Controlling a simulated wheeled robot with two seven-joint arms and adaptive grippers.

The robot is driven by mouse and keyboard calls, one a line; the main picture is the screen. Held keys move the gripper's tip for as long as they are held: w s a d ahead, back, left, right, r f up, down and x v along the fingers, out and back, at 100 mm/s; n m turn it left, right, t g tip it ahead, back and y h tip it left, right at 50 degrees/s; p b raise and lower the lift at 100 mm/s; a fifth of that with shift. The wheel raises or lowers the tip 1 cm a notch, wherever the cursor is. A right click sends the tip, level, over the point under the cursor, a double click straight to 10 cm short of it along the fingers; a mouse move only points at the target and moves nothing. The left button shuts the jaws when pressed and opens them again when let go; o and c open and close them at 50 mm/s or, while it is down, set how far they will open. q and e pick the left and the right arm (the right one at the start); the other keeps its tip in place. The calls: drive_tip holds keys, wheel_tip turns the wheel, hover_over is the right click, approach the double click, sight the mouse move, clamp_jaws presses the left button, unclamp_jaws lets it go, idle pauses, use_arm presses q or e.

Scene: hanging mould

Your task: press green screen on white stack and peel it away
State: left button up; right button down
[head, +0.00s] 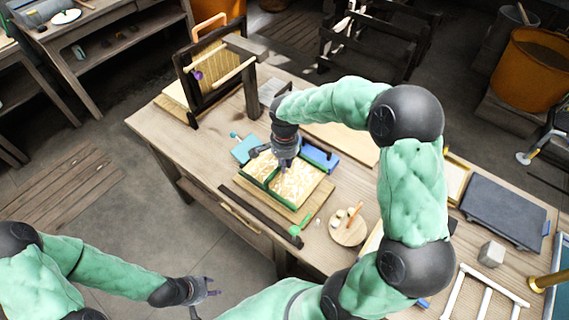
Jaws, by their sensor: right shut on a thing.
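The green screen (268,188), a green frame with a middle bar, lies roughly level on the worktable, with cream, mottled surface showing inside it. A pale board or stack edge (290,216) shows beneath its front edge; I cannot tell whether the two press together. The white stack is otherwise mostly hidden under the screen. My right gripper (284,166) points down at the screen's back part and is shut on it. My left gripper (213,287) is empty, its fingers apart, off the table's front edge at the lower left.
A dark upright frame (188,92) stands at the table's back left. A blue block (320,157) lies right of the screen. A dark bar (262,216) lies in front. A round wooden board (348,228), a dark slab (503,211) and a grey cube (491,253) lie to the right.

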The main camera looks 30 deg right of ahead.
drive_tip(key=shift+r+p, duration=1.75)
drive_tip(key=shift+r, duration=1.2)
